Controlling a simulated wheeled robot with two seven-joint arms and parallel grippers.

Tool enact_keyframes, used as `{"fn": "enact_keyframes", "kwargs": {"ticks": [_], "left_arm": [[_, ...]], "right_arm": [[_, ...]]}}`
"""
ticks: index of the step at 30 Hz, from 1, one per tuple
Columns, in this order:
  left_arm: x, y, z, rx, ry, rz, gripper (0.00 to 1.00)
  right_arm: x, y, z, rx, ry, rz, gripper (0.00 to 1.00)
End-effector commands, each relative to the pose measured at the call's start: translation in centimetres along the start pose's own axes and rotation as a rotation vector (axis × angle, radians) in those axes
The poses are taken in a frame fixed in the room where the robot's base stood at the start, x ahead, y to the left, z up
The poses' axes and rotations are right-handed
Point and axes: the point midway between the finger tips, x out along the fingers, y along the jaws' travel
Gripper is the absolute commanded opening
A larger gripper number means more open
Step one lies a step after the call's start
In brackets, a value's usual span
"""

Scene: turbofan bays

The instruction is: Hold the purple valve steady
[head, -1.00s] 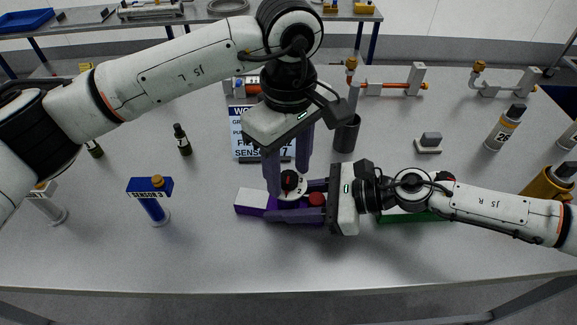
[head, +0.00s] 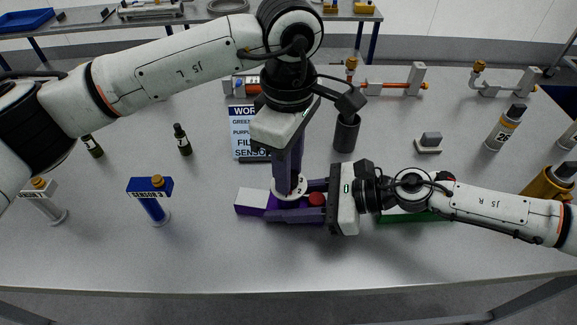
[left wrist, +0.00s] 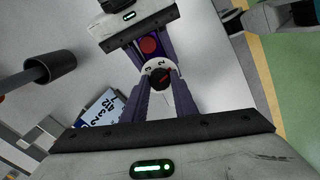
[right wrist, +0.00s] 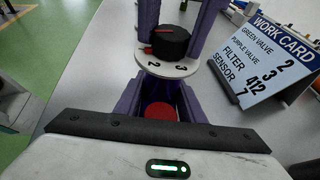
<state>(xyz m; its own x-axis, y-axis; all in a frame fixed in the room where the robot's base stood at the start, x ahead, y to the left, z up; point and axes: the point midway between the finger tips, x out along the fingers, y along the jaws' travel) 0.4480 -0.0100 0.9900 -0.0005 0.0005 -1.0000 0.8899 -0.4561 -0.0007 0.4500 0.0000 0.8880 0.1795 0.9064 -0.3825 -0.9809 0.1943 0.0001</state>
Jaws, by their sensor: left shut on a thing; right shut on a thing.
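The purple valve (head: 251,201) lies on the table, with a white end block, a white numbered dial disc (head: 290,195) and a red button (head: 317,199). My right gripper (head: 286,202) is shut on its purple body from the right, one finger on each side. My left gripper (head: 289,184) comes down from above, shut on the black knob on the dial. The knob is hidden in the head view. The knob shows between the left fingers in the left wrist view (left wrist: 160,78) and, with a red line on top, in the right wrist view (right wrist: 170,42).
A work card (right wrist: 265,62) behind reads purple valve 3, green valve 2. A green block (head: 410,217) lies partly under my right arm. A dark cup (head: 346,134) and blue Sensor 3 (head: 152,200) stand nearby. The table front is clear.

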Motion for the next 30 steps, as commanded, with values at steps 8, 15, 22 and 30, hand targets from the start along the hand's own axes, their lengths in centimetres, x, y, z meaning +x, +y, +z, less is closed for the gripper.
{"fn": "enact_keyframes", "kwargs": {"ticks": [8,15,22,30], "left_arm": [[-0.14,0.04,-0.03,-0.262,0.001,0.002,0.03],[-0.12,0.02,0.01,-0.49,-0.001,0.002,0.03],[-0.15,0.02,0.01,-0.709,-0.001,0.002,0.03],[-0.17,0.05,0.01,-0.965,-0.002,0.003,0.03]], "right_arm": [[-0.02,-0.04,-0.03,0.001,0.001,-0.001,0.02],[-0.02,-0.03,-0.05,0.001,0.001,-0.001,0.02],[-0.02,-0.03,-0.05,0.001,0.001,-0.001,0.02],[-0.02,-0.02,-0.07,0.001,0.001,-0.001,0.02]]}}
